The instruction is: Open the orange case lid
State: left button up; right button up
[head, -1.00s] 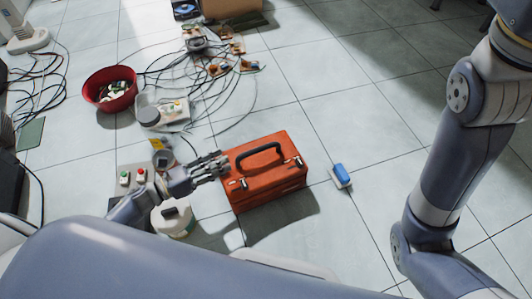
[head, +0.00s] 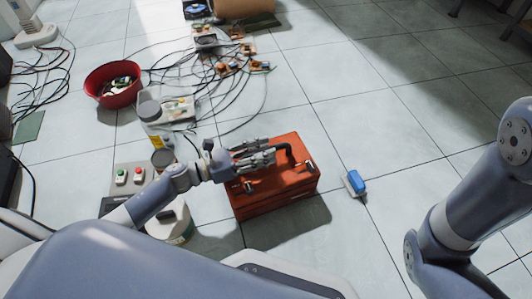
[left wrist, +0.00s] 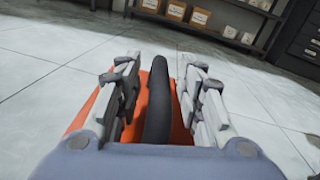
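The orange case (head: 275,199) sits on the tiled floor in the middle of the head view. Its lid looks closed, with metal latches on the front edge. The dark handle (head: 288,155) stands up on the lid, partly hidden by my left gripper (head: 268,152). The left gripper is over the lid from the left. In the left wrist view the black handle (left wrist: 158,105) is between the two open fingers, with a visible gap on both sides. Orange lid (left wrist: 100,110) shows below. My right arm is at the right edge; its gripper is outside the view.
A blue and white block (head: 355,183) lies right of the case. A white round tub (head: 172,222) and a panel with red and green buttons (head: 130,178) are to the left. A red bowl (head: 113,84) and cables lie behind.

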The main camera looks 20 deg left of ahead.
pick_arm(q)
jog(key=shift+w+d, duration=0.35)
jog(key=shift+d, duration=0.1)
grip_shut()
jog(key=shift+r, duration=0.1)
